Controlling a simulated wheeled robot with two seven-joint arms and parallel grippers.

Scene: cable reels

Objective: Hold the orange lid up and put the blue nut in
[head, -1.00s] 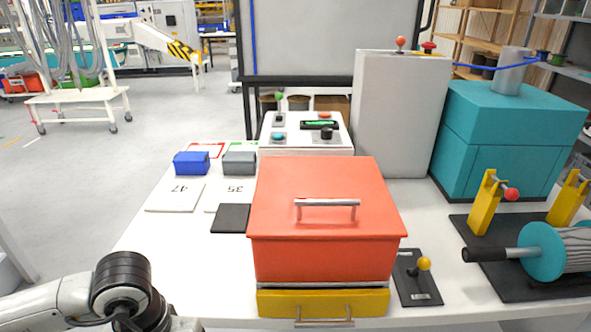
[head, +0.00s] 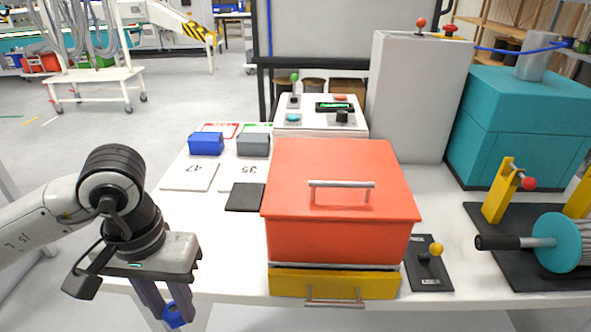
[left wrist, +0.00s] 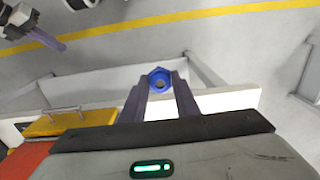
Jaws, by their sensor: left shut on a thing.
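The orange lid (head: 335,180), with a silver bar handle (head: 341,185), lies shut on top of the orange box (head: 335,243). My left gripper (head: 172,315) is shut on the blue nut (head: 178,309), in front of the table's front edge and left of the box. In the left wrist view the hexagonal nut (left wrist: 159,71) sits between the fingertips with its hole showing. Part of my right gripper (left wrist: 45,37) shows at the upper left of the left wrist view; its jaw opening is not clear. The inside of the box is hidden.
A yellow drawer (head: 333,284) is shut under the box. A yellow-knobbed lever (head: 430,265) stands right of it. Blue (head: 206,144) and grey (head: 253,145) bins stand behind left. A reel stand (head: 520,235) is at right. The table's left front is clear.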

